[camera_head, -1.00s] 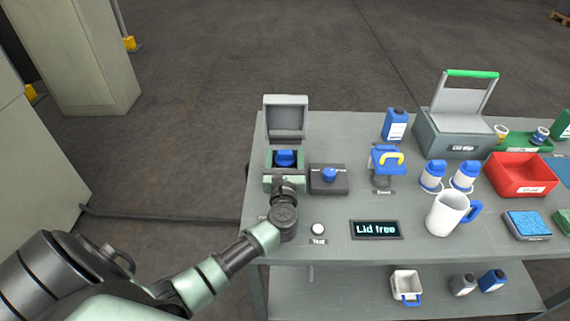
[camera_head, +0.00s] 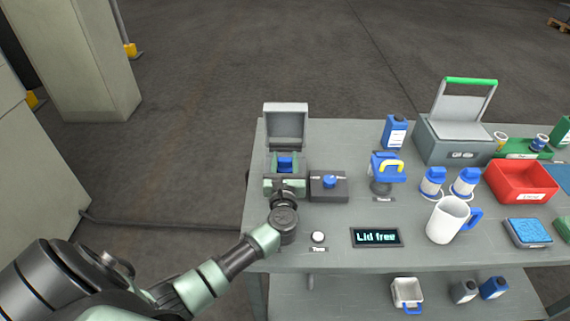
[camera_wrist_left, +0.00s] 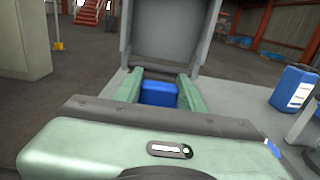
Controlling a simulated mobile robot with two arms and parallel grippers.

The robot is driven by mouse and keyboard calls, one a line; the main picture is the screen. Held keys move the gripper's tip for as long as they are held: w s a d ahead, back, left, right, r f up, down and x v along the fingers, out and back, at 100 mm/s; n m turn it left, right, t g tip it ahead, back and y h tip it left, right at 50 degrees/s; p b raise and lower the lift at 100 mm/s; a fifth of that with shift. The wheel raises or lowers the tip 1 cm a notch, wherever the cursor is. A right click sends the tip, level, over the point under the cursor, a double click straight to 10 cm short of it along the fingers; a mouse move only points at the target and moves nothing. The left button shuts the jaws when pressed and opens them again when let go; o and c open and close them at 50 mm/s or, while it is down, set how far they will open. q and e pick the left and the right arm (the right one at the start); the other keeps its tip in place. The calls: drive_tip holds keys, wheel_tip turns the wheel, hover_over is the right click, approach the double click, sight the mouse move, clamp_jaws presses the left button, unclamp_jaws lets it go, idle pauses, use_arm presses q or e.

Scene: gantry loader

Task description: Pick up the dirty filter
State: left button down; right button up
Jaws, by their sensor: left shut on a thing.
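A small grey housing stands at the back left of the table with its lid (camera_head: 286,123) swung up and open. A blue block (camera_head: 286,163), apparently the dirty filter, sits in front of the raised lid; dirt on it cannot be made out. My left gripper (camera_head: 285,168) is at the housing, with its green fingers on either side of the block, shut on it. In the left wrist view the blue block (camera_wrist_left: 158,94) is between the two green fingers (camera_wrist_left: 158,88), and the raised lid (camera_wrist_left: 168,38) stands behind. The block's lower part is hidden. My right gripper is not in view.
A white button (camera_head: 318,237) and a display reading "Lid free" (camera_head: 376,237) are nearer. A white mug (camera_head: 447,222) and red bin (camera_head: 523,181) stand right.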

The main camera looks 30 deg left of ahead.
use_arm(q)
wheel_tip(320, 180, up, 20)
drive_tip(key=p, duration=0.4)
idle(0.9)
drive_tip(key=shift+d, duration=0.1)
